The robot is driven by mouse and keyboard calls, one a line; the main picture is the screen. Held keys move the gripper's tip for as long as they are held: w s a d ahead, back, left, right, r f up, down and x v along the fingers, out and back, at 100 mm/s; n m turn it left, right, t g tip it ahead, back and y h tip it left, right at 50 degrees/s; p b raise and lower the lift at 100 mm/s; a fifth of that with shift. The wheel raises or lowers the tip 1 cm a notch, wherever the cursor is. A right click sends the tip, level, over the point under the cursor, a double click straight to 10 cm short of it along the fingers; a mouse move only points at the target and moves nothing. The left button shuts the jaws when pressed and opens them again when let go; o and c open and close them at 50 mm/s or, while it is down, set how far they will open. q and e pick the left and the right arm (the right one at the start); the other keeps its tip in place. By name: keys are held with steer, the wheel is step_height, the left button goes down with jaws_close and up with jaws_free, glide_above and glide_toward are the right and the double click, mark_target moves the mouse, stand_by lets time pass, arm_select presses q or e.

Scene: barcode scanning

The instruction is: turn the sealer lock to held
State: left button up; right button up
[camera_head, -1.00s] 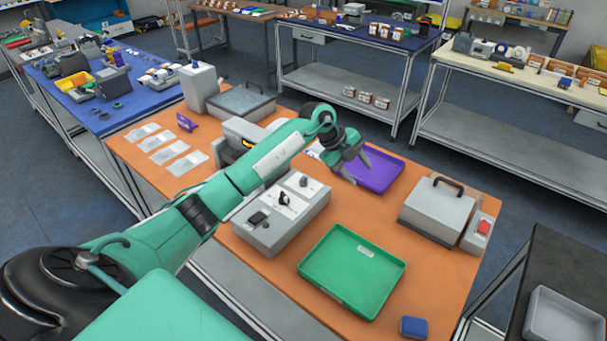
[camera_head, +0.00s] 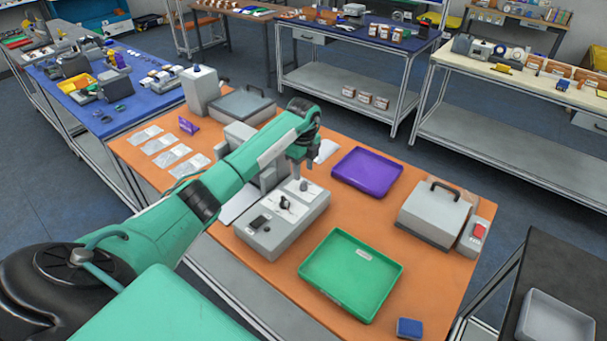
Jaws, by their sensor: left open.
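A grey control box (camera_head: 270,241) stands on the orange table, left of the green tray. On its top are a black rocker switch (camera_head: 258,221), a black turn knob (camera_head: 284,203) on a white label plate, and a small grey knob (camera_head: 304,186) at the far end. Which one is the sealer lock, and any lettering, is too small to tell. My left gripper (camera_head: 297,174) points down over the box's far end, close to the grey knob. It is open and holds nothing that I can see. Whether it touches the knob cannot be told. My right gripper is out of view.
A purple tray (camera_head: 367,189) lies right of the gripper, a green tray (camera_head: 350,300) in front. A grey lidded unit with a handle (camera_head: 432,216) stands at the right. A grey machine behind the box is partly hidden by my arm.

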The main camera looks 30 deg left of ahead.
mark_target(304, 182)
arm_select(q)
steer(key=shift+f+p, duration=0.55)
steer(key=shift+f, duration=1.9)
steer(key=c, duration=1)
